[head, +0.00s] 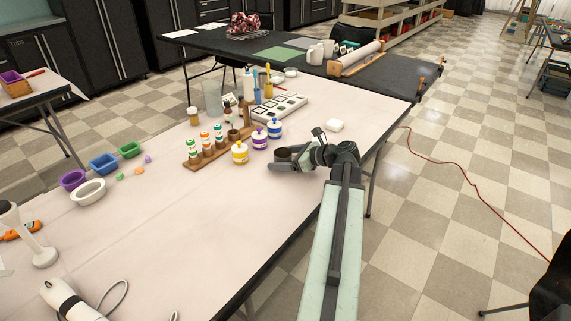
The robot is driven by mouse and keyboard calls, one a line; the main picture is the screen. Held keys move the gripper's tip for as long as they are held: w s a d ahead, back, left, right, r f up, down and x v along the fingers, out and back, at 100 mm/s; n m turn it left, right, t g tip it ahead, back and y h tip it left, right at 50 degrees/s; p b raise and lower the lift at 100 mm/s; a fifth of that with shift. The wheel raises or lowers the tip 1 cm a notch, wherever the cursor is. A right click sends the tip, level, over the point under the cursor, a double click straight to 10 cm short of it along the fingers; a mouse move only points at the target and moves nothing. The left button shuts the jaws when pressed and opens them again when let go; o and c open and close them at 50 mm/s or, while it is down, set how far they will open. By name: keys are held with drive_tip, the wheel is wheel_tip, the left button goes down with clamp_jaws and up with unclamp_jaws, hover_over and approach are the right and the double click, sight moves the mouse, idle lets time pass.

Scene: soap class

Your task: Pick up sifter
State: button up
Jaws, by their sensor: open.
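A small dark grey, round, cup-like thing (283,153), which looks like the sifter, stands on the pale-topped table (210,235), right of the centre of the picture. My gripper (279,162) reaches in from the right, low over the table. Its fingers are open and lie at the cup, which shows between or just behind them. I cannot tell whether they touch it. The gripper hides the cup's lower part.
Lidded jars, yellow (240,153), purple (259,139) and blue (274,128), stand left of and behind my gripper. A wooden rack (207,157) holds bottles. The table's front middle is clear.

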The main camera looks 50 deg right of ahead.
drive_tip(key=c, duration=1.5)
drive_tip(key=shift+r, duration=0.1)
drive_tip(key=shift+r+p, duration=0.3)
drive_tip(key=shift+p, duration=0.05)
wheel_tip(320, 180, up, 3)
drive_tip(key=p, duration=0.3)
drive_tip(key=s+d, duration=0.1)
drive_tip(key=s, duration=0.3)
drive_tip(key=s+d+r+p, duration=0.1)
drive_tip(key=s+d, duration=0.1)
drive_tip(key=s, duration=0.3)
drive_tip(key=s+d, duration=0.2)
drive_tip(key=s, duration=0.2)
drive_tip(key=shift+s+r, duration=0.15)
drive_tip(key=shift+s, duration=0.2)
drive_tip(key=shift+s+d, duration=0.2)
drive_tip(key=shift+s, duration=0.5)
drive_tip(key=shift+s, duration=0.15)
